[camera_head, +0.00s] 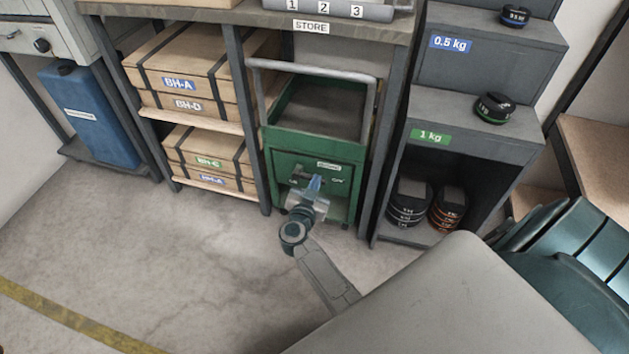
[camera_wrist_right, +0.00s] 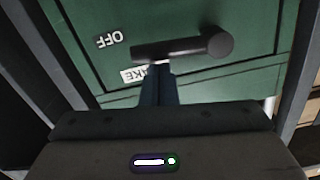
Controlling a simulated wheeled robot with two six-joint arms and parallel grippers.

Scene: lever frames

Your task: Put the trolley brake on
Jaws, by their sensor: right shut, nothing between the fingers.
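The green trolley (camera_head: 312,140) stands in the bay under the bench. Its dark brake lever (camera_head: 299,171) is on the front panel, partly behind my gripper in the head view. In the right wrist view, turned upside down, the lever (camera_wrist_right: 180,49) lies nearly level, its round knob-like end at the right and its other end near the "OFF" label (camera_wrist_right: 112,40). A "BRAKE" label (camera_wrist_right: 140,74) is partly hidden. My right gripper (camera_head: 316,181) is shut and empty, fingertips (camera_wrist_right: 158,72) right beside the lever's middle; I cannot tell if they touch. My left gripper is out of view.
Shelves with wooden boxes (camera_head: 190,65) stand left of the trolley, behind a dark bench leg (camera_head: 245,110). A grey weight rack (camera_head: 465,125) stands to the right. A blue canister (camera_head: 90,115) is at far left. The floor (camera_head: 150,250) in front is clear.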

